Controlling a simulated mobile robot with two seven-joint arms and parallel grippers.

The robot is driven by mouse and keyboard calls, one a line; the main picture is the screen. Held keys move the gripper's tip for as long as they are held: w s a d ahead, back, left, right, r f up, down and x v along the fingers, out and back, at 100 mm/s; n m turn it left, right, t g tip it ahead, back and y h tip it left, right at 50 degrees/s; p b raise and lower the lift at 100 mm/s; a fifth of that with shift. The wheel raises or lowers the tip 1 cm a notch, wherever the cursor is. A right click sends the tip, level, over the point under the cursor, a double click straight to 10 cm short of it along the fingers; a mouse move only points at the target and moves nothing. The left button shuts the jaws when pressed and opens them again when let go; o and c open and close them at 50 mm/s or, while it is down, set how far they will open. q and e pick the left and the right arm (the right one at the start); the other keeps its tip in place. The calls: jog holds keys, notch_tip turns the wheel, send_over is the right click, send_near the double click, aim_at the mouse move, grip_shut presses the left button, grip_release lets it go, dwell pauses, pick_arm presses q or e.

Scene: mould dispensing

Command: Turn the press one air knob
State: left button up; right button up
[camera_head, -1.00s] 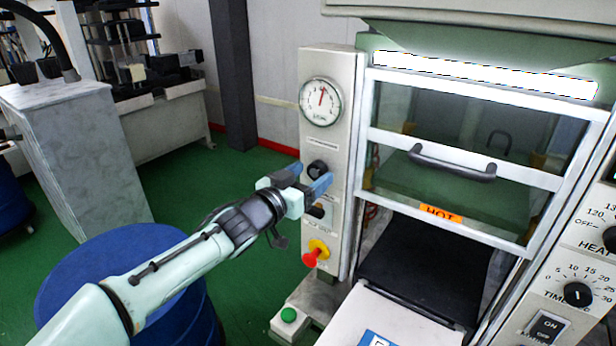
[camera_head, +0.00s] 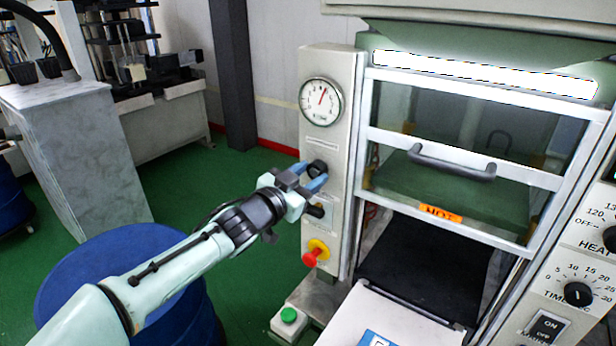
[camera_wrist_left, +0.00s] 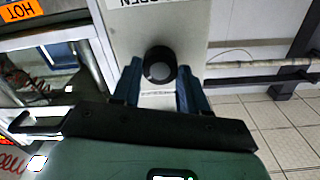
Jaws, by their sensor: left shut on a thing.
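The press's light grey side panel (camera_head: 338,240) carries the black round air knob (camera_head: 317,167) below a white-faced gauge (camera_head: 321,101). My left gripper (camera_head: 309,177) is at this upper knob, with its blue fingers on either side of it. In the left wrist view the knob (camera_wrist_left: 160,65) lies between the two fingers, near their tips, and the gripper is shut on it. A second dark knob (camera_head: 317,210) sits just below on the panel, partly beside the gripper. My right gripper does not show.
A red stop button on a yellow base (camera_head: 313,256) is lower on the panel, and a green button box (camera_head: 289,320) stands below. The press door with its handle (camera_head: 452,162) is to the right. A blue drum (camera_head: 110,260) stands under my left arm.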

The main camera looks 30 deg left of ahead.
pick_arm(q)
jog(key=m, duration=0.5)
jog(key=shift+b, duration=0.35)
jog(key=shift+m, duration=0.4)
jog(key=o, duration=1.1)
jog(key=shift+c, duration=0.2)
jog(key=s+a+p, duration=0.1)
jog(key=s, duration=1.2)
jog(key=shift+s+a, duration=0.15)
jog(key=shift+s, duration=0.05)
